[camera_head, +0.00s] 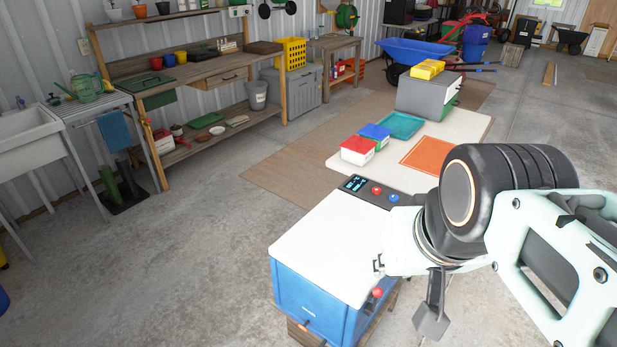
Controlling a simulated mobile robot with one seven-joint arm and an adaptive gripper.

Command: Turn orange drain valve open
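My pale arm comes in from the right, over the machine's right side. The dark grey end of my gripper (432,315) hangs down to the right of the machine, apart from the orange valve. Only part of it shows, and its finger opening cannot be made out.
A control panel (372,191) with red and blue knobs is at the machine's back edge. A red knob (377,292) is on its right front. Behind stands a white table (455,134) with coloured boxes. Bare concrete floor (190,260) lies open to the left.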

